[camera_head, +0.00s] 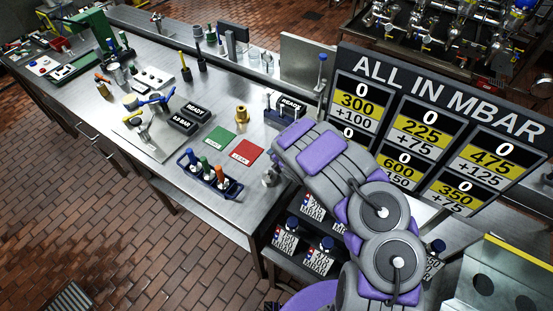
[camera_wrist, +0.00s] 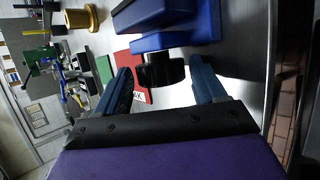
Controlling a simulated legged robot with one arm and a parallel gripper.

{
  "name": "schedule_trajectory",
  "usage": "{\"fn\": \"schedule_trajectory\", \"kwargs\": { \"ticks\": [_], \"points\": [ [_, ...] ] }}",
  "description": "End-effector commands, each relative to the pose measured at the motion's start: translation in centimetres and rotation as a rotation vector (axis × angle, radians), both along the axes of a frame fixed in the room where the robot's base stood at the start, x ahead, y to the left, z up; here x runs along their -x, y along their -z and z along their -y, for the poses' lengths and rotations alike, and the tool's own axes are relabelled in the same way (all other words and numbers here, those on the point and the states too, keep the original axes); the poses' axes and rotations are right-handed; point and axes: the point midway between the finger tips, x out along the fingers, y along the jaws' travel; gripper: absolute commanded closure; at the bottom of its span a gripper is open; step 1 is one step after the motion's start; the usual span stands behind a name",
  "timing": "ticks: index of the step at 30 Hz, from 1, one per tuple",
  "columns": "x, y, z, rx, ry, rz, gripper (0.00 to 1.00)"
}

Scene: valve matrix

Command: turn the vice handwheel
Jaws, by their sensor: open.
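The vice is a blue block (camera_wrist: 180,24) at the top middle of the wrist view. Its black, knobbed handwheel (camera_wrist: 160,72) faces my gripper. My gripper (camera_wrist: 161,66) is open, with one blue-grey finger to the left of the handwheel and one to the right. The handwheel lies between the fingertips, and gaps show on both sides. In the head view my purple and grey arm reaches over the bench's right end and hides the handwheel and my fingers.
On the metal bench (camera_head: 165,60) a green sheet (camera_head: 220,138) and a red sheet (camera_head: 246,152) lie left of my arm. A brass fitting (camera_head: 242,115) stands behind them. A blue tool rack (camera_head: 210,182) is near the front edge. A large pressure board (camera_head: 430,130) stands at the right.

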Motion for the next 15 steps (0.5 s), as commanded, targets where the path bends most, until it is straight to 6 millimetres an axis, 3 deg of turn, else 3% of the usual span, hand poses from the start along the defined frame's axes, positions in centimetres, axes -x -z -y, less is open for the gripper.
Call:
{"fn": "schedule_trajectory", "kwargs": {
  "ticks": [5,15],
  "points": [
    [0.9,-0.4,0.5,0.008,0.000,-0.007,0.20],
    [3.9,-3.9,1.8,0.008,0.000,-0.002,0.20]
  ]
}}
